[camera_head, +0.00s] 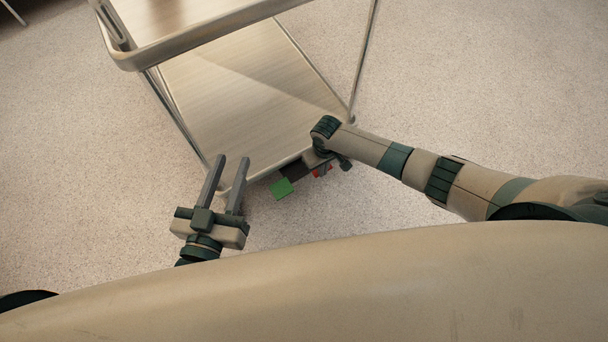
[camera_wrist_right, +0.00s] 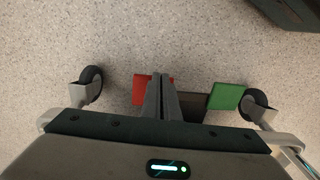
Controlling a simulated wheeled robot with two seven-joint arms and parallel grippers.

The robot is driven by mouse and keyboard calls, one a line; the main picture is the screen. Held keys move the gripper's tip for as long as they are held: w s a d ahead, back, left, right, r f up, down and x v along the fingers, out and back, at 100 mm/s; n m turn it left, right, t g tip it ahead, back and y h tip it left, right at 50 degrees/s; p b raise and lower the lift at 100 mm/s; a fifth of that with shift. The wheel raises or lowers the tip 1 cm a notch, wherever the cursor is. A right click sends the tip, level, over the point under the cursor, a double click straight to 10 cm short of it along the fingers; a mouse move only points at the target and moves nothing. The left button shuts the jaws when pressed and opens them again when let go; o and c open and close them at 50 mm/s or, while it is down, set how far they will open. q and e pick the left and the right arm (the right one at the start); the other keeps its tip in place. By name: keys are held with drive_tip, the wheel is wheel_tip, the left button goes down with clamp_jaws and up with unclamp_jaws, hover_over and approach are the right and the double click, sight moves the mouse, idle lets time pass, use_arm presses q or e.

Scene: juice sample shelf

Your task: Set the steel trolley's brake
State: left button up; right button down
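The steel trolley (camera_head: 240,95) stands ahead, with a wood-toned lower shelf and steel tube legs. At its near bottom edge are a green pedal (camera_head: 281,189) and a red pedal (camera_head: 329,170). The right wrist view shows the red pedal (camera_wrist_right: 139,90) and the green pedal (camera_wrist_right: 225,97) on either side of a dark bar. My right gripper (camera_wrist_right: 160,76) has its fingers together, in front of the red pedal and partly hiding it; I cannot tell if they touch. My left gripper (camera_head: 230,160) is open and empty, by the trolley's near left corner.
Two dark castors, left (camera_wrist_right: 90,76) and right (camera_wrist_right: 258,104), flank the pedals in the right wrist view. The trolley's upper shelf (camera_head: 185,20) overhangs the lower one. Speckled floor (camera_head: 480,70) is clear around the trolley.

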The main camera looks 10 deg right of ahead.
drive_tip(key=shift+f, duration=0.5)
drive_tip(key=shift+r, duration=0.1)
wheel_tip(320, 180, up, 7)
drive_tip(key=p, duration=0.7)
idle(0.5)
idle(0.6)
